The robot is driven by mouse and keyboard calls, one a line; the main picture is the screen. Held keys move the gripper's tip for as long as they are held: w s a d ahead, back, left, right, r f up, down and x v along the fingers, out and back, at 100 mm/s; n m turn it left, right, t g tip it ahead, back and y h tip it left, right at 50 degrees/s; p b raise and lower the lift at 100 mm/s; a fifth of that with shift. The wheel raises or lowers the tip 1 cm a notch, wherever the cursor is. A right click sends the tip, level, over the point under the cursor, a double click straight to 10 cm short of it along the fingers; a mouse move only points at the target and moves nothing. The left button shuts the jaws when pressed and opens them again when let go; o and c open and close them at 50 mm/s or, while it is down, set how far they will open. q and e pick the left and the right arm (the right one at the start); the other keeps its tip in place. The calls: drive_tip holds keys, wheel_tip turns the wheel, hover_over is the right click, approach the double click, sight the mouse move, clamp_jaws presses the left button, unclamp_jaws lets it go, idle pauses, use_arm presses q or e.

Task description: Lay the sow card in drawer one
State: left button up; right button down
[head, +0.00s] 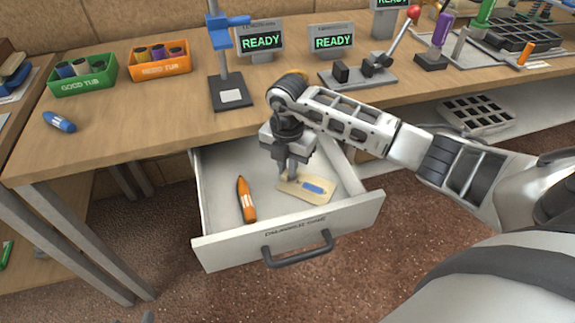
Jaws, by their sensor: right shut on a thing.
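Drawer one (285,231) is pulled open below the bench, with its name on the front and a dark handle. A tan card (318,202) with a blue mark is inside the drawer, towards its right side. I cannot read whether it is the sow card. The card looks low, at or just above the drawer floor; I cannot tell which. An orange crayon-like plug (246,199) lies in the drawer to the left. My left gripper is not in view.
A blue plug (59,122) lies near the front left edge.

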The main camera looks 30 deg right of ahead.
drive_tip(key=c, duration=1.4)
unclamp_jaws()
drive_tip(key=shift+f, duration=0.1)
drive_tip(key=shift+c, duration=0.2)
drive_tip(key=shift+r, duration=0.3)
wheel_tip(320, 180, up, 12)
drive_tip(key=shift+p, duration=0.45)
drive_tip(key=shift+f, duration=0.1)
